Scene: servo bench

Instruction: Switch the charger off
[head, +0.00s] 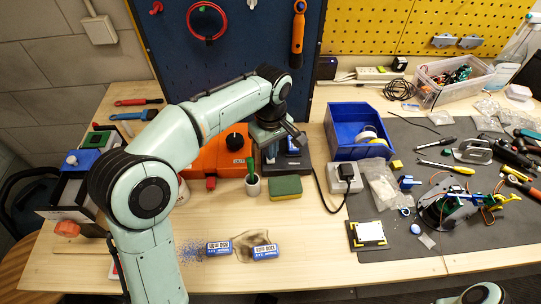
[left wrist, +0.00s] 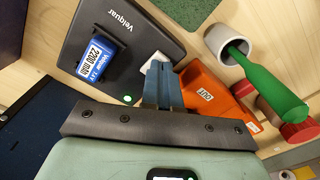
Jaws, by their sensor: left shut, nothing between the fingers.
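The charger (left wrist: 118,28) is a black box marked "Velquar" in the left wrist view, with a blue battery (left wrist: 101,58) in its bay. A green light (left wrist: 127,98) glows at its edge. In the head view the charger (head: 290,164) is partly hidden under my left arm. My left gripper (left wrist: 163,88) is shut and empty, its fingertips at the charger's edge beside a small white part (left wrist: 155,62), perhaps the switch. I cannot tell whether they touch. The left gripper also shows in the head view (head: 270,147). My right gripper is not in view.
An orange unit (head: 210,158) stands left of the charger. A white cup (head: 253,186) with a green tool and a sponge (head: 285,188) stand in front. A blue bin (head: 340,118) is to the right.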

